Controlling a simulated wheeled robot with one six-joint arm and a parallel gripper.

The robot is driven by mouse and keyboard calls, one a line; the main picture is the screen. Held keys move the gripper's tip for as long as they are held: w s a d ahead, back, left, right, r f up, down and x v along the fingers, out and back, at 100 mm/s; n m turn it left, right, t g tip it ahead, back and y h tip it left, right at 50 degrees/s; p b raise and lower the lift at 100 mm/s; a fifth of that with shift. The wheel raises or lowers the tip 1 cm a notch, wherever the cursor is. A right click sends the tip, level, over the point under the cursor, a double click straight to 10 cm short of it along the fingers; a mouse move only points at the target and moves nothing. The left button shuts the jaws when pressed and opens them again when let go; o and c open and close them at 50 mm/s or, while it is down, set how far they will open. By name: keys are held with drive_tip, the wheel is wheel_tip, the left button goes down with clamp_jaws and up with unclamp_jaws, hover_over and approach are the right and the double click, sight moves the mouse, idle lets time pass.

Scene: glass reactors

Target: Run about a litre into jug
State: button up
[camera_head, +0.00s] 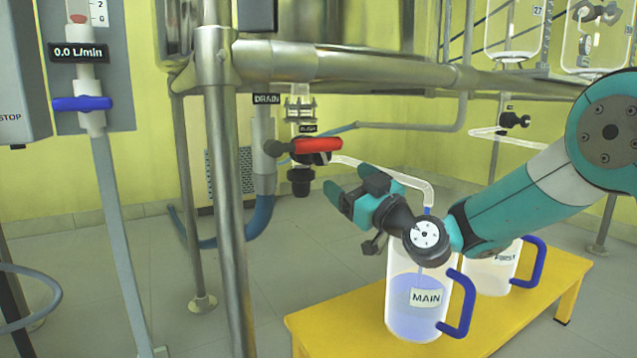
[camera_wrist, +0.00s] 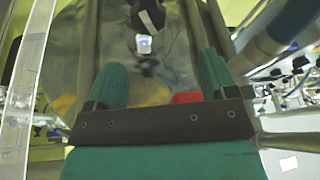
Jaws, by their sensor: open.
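The red valve handle (camera_head: 318,146) lies roughly level, pointing right, under the drain pipe. My gripper (camera_head: 350,190) is open and empty, below and right of that handle, in front of the tube. In the wrist view its fingers (camera_wrist: 160,70) are spread, with a red patch between them.
The FIRST jug (camera_head: 490,278) stands behind MAIN on the yellow bench (camera_head: 330,325). A steel frame post (camera_head: 225,200) stands left of the valve. A flow meter with a blue lever (camera_head: 82,103) reads 0.0 L/min.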

sight(324, 156)
drive_tip(key=shift+m+t, duration=0.3)
drive_tip(key=shift+t, duration=0.3)
drive_tip(key=p+x, duration=0.2)
drive_tip(key=x, duration=0.1)
drive_tip(key=p+x, duration=0.2)
drive_tip(key=x, duration=0.2)
drive_tip(key=w+p+x, duration=0.1)
drive_tip(key=p+x, duration=0.1)
drive_tip(key=x, duration=0.1)
drive_tip(key=shift+w+d+f, duration=0.2)
drive_tip(key=shift+w+f, duration=0.05)
drive_tip(key=shift+w, duration=0.05)
drive_tip(key=shift+w+a+p, duration=0.55)
drive_tip(key=shift+w+p, duration=0.2)
drive_tip(key=shift+p, duration=0.05)
drive_tip(key=c, duration=0.9)
